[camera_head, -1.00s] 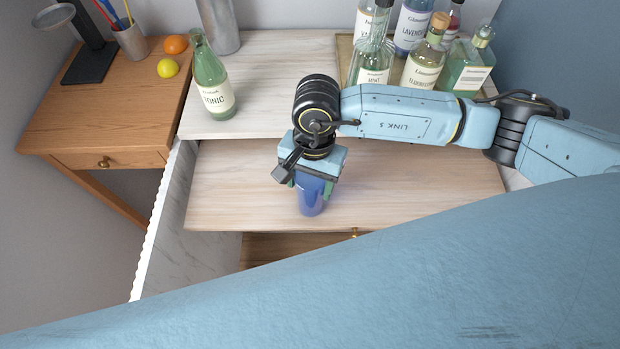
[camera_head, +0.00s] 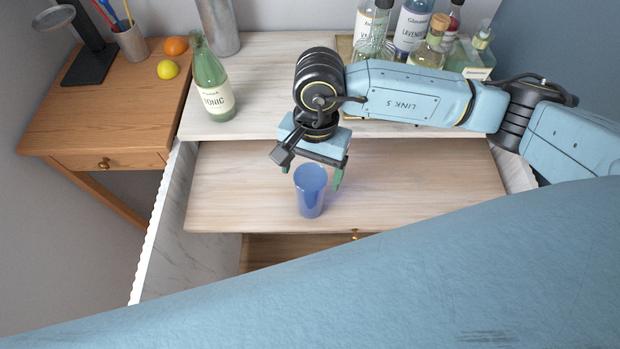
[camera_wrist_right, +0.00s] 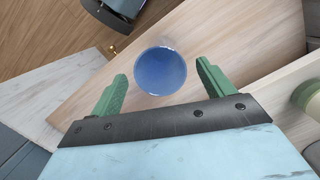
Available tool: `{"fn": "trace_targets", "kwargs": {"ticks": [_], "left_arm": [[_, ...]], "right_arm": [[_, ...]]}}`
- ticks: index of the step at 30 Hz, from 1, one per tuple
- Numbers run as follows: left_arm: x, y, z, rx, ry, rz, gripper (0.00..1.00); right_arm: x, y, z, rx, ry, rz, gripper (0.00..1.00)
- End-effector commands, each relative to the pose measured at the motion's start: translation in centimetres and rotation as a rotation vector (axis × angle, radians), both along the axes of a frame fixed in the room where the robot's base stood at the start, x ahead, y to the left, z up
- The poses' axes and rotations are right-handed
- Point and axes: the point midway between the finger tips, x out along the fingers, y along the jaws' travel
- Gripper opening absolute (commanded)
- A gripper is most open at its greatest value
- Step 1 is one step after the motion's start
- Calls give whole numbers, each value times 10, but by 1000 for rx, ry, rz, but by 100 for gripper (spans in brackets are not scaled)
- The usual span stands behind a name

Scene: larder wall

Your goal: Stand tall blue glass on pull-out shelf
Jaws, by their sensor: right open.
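The tall blue glass (camera_head: 310,192) stands upright on the pull-out shelf (camera_head: 420,190), near its front edge and left of its middle. My right gripper (camera_head: 312,174) is open just above and behind the glass, with nothing held. In the right wrist view the round blue glass (camera_wrist_right: 160,71) shows from above, ahead of and between the two green fingertips (camera_wrist_right: 160,76), with gaps on both sides. The shelf (camera_wrist_right: 215,40) shows bare around it. My left gripper is not in view.
A green tonic bottle (camera_head: 212,85) stands on the pale counter (camera_head: 270,75) behind the shelf, at left. Several bottles (camera_head: 412,30) crowd the back right behind my right arm. A wooden side table (camera_head: 120,115) with a lemon and an orange is at far left. The shelf's right part is clear.

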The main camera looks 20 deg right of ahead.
Motion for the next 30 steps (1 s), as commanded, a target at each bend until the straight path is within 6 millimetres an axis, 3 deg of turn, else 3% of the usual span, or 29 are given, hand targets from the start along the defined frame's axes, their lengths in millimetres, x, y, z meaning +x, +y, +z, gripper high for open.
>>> {"fn": "trace_targets", "kwargs": {"ticks": [6,12,30], "left_arm": [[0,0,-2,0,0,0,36],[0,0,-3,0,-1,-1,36],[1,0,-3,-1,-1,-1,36]], "right_arm": [[6,-5,47,-1,-5,2,81],[8,-7,71,0,-1,0,81],[9,-7,76,-1,1,0,81]]}}
